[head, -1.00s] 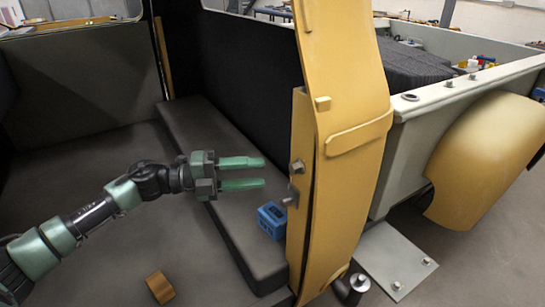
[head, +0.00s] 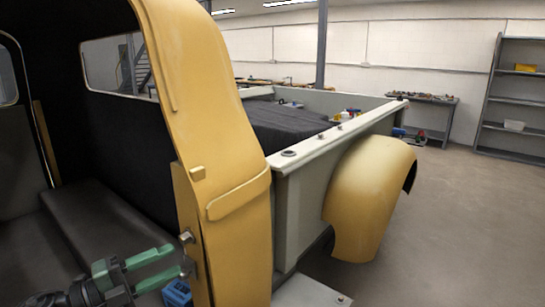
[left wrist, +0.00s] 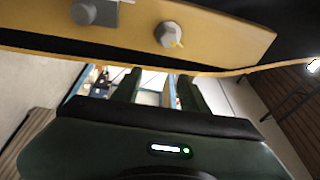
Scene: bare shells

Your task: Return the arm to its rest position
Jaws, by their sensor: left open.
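My left gripper (head: 176,260) shows at the lower left of the head view, with two green fingers apart and nothing between them. Its fingertips appear just left of the yellow door pillar (head: 228,200), near a bolt on its edge; I cannot tell whether they touch. In the left wrist view the two dark green fingers (left wrist: 160,82) are spread, below a yellow panel (left wrist: 225,30) with a hex bolt. My left arm runs out of the head view at the bottom left. My right gripper is not in view.
A blue box (head: 177,293) lies below the left fingers, partly cut off. A dark bench seat (head: 105,225) is inside the cab. A grey truck bed (head: 300,195) and yellow fender (head: 368,195) stand to the right. The floor at far right (head: 460,230) is clear.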

